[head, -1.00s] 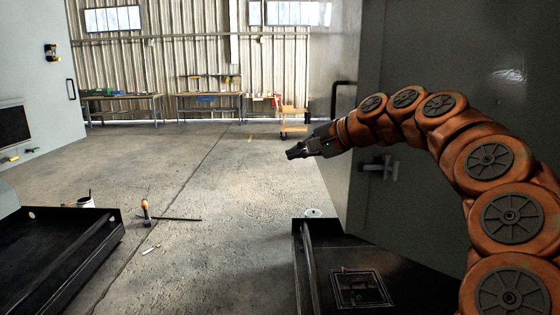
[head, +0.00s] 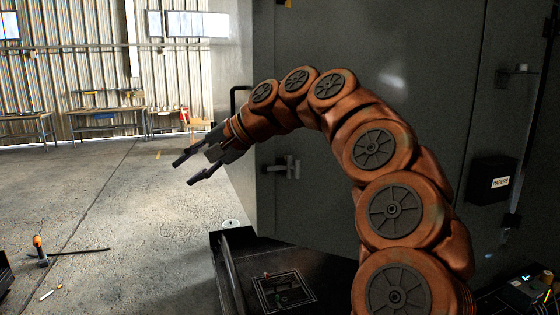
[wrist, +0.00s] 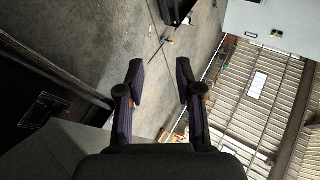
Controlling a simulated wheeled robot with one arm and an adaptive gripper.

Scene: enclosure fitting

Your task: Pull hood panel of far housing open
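A large grey housing (head: 400,55) fills the right half of the head view, behind my arm. A lever handle (head: 283,168) sits on its front, and a black bar handle (head: 238,97) shows at its left edge, just above my gripper. I cannot tell which panel is the hood panel or whether this is the far housing. My gripper (head: 185,172) is open and empty, left of both handles and in front of the open floor. In the wrist view my gripper (wrist: 160,65) has its fingers apart with only floor between them.
A black low tray-like base (head: 225,245) lies at the foot of the housing. Benches (head: 105,118) stand far back. The middle floor is clear.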

